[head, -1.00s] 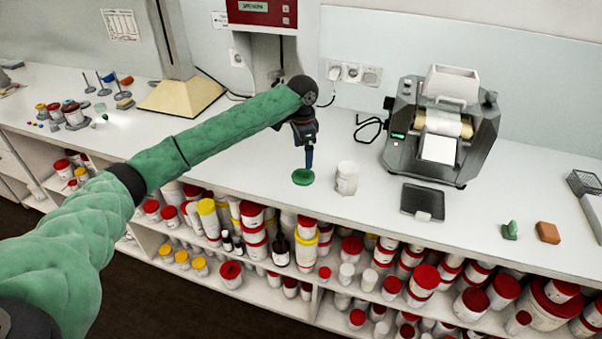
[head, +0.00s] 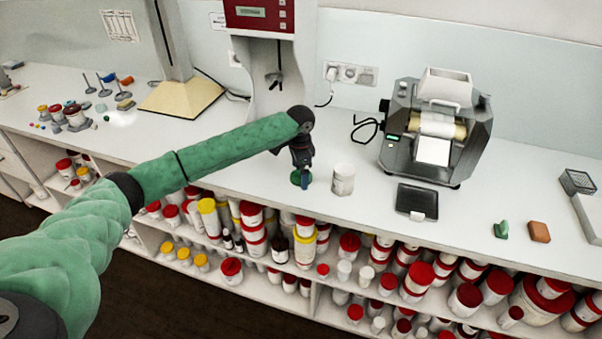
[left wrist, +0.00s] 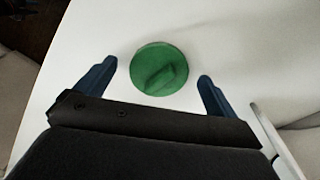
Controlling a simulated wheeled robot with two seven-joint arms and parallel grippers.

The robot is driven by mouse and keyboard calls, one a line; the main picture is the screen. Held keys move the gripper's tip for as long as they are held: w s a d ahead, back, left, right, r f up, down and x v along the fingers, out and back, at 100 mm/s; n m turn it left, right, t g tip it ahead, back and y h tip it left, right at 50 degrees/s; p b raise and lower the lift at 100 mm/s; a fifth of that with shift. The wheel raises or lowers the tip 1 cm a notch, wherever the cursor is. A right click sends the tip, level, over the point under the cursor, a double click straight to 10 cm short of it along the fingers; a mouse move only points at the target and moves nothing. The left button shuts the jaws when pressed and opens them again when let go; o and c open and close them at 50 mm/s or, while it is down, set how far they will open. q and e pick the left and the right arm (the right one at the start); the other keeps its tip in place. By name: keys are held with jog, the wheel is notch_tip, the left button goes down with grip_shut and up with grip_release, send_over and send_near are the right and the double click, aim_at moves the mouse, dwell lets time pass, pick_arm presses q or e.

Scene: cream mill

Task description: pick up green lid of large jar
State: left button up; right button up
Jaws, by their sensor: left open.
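The green lid (head: 296,178) lies on the white counter near its front edge, partly hidden behind my left gripper in the head view. The white large jar (head: 343,180) stands upright without a lid, just right of the gripper. My right gripper is not in view.
The three-roll mill (head: 440,140) stands to the right, with a black scale (head: 417,199) in front of it. A green sponge (head: 501,229) and an orange block (head: 539,232) lie further right. Shelves of red-capped jars are below.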

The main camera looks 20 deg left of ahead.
pick_arm(q)
jog(key=shift+f, duration=0.25)
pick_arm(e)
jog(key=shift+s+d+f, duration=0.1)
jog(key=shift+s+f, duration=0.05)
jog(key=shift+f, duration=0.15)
pick_arm(q)
jog(key=c, duration=1)
jog(key=shift+c, duration=0.2)
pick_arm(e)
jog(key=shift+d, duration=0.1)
pick_arm(q)
jog(key=shift+r, duration=0.1)
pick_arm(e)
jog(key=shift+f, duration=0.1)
